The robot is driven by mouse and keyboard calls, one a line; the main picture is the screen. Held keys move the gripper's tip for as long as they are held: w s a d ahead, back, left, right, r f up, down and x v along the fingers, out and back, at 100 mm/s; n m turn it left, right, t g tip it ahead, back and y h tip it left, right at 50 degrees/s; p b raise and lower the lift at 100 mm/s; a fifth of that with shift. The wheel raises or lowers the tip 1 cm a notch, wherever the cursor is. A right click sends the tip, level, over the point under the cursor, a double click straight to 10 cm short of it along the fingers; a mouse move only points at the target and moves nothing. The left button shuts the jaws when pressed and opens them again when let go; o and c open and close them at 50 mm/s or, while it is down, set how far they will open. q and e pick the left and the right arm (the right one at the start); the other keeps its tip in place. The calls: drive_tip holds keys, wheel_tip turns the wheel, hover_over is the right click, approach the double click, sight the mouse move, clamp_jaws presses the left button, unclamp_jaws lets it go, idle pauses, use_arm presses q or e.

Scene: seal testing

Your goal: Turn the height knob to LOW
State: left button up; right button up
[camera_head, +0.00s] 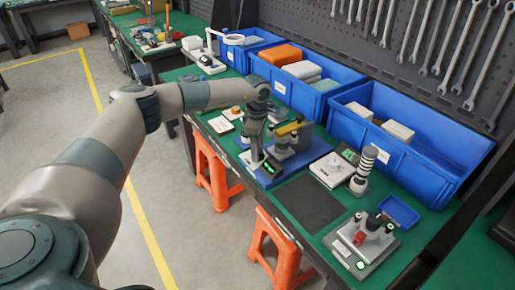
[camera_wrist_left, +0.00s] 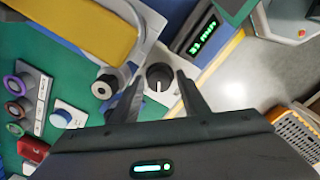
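The height knob (camera_wrist_left: 160,76) is a round black dial with a white pointer line on a light panel, next to a green digital display (camera_wrist_left: 203,34). The pointer line points toward the bottom of the left wrist view. My left gripper (camera_wrist_left: 160,78) has its two dark fingers on either side of the knob. They look apart from it, and I cannot tell whether either touches. In the head view my left gripper (camera_head: 254,158) is over the tester's display (camera_head: 270,168); the knob is hidden there. I cannot read any LOW marking. My right gripper is not in view.
A yellow-topped part (camera_wrist_left: 92,28) and a small round metal knob (camera_wrist_left: 104,87) lie close left of my gripper. Blue bins (camera_head: 408,140) line the bench back. A dark mat (camera_head: 308,204) beside the tester is bare. Orange stools (camera_head: 275,250) stand below.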

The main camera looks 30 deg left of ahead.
use_arm(q)
drive_tip(key=c, duration=0.7)
drive_tip(key=shift+n, duration=0.5)
drive_tip(key=n+b, duration=0.1)
drive_tip(key=n, duration=0.3)
drive_tip(key=shift+n, duration=0.3)
drive_tip(key=n, duration=0.3)
drive_tip(key=shift+n+b, duration=0.3)
drive_tip(key=shift+b, duration=0.05)
drive_tip(key=n, duration=0.2)
drive_tip(key=shift+d+n, duration=0.1)
drive_tip(key=shift+n, duration=0.3)
drive_tip(key=shift+w+n, duration=0.1)
drive_tip(key=shift+n, duration=1.7)
drive_tip(key=shift+r+n+g, duration=0.1)
drive_tip(key=shift+n+g, duration=0.2)
drive_tip(key=shift+n, duration=1.9)
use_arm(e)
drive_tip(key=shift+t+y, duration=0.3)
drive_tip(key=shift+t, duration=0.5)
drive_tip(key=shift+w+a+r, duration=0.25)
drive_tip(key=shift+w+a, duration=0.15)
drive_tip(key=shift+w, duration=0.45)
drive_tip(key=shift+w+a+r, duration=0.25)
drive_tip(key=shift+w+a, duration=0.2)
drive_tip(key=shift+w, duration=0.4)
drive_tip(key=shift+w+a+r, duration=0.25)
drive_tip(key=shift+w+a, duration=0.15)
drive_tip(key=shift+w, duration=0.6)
